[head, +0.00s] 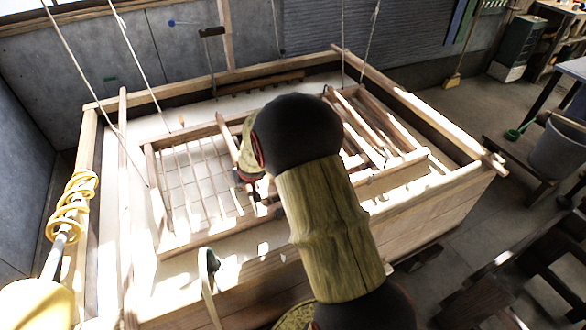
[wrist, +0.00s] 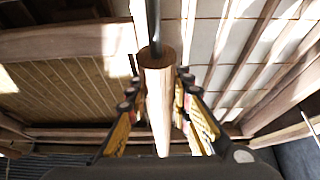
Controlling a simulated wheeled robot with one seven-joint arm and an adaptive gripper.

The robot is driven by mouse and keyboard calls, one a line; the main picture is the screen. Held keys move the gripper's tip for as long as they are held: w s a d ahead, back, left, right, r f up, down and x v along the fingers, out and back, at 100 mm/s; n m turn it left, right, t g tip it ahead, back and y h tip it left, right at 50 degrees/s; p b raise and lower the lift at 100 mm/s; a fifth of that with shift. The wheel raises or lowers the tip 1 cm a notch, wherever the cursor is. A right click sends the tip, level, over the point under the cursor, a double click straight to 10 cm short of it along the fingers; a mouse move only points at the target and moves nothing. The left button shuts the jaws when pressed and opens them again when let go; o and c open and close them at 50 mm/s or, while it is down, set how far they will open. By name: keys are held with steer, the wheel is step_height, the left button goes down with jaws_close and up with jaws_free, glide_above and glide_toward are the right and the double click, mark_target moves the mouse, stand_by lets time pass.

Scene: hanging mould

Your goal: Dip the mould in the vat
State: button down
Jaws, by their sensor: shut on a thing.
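The mould (head: 154,195) is a wooden frame with a gridded left part and slanting bars at the right. It hangs on pale ropes inside the outline of the vat (head: 440,123), a big wooden box with a pale surface within. I cannot tell whether the mould touches that surface. My arm covers the mould's middle and most of my gripper (head: 262,197). In the wrist view my gripper (wrist: 158,115) has its yellow fingers on both sides of a round wooden handle (wrist: 157,77) with a dark rod at its end. It is shut on this handle; the mould's slats (wrist: 60,85) show behind.
Ropes (head: 129,45) rise from the mould at left and right. The vat's raised wooden edges surround it. A grey bucket (head: 560,148) stands on a low bench at the right. A broom (head: 456,72) leans at the back wall. The floor behind the vat's right side is clear.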

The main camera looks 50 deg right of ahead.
mark_target(248, 197)
step_height(248, 197, down, 7)
steer(key=b, duration=0.7)
steer(key=shift+s, duration=0.15)
steer(key=shift+r+p, duration=0.35)
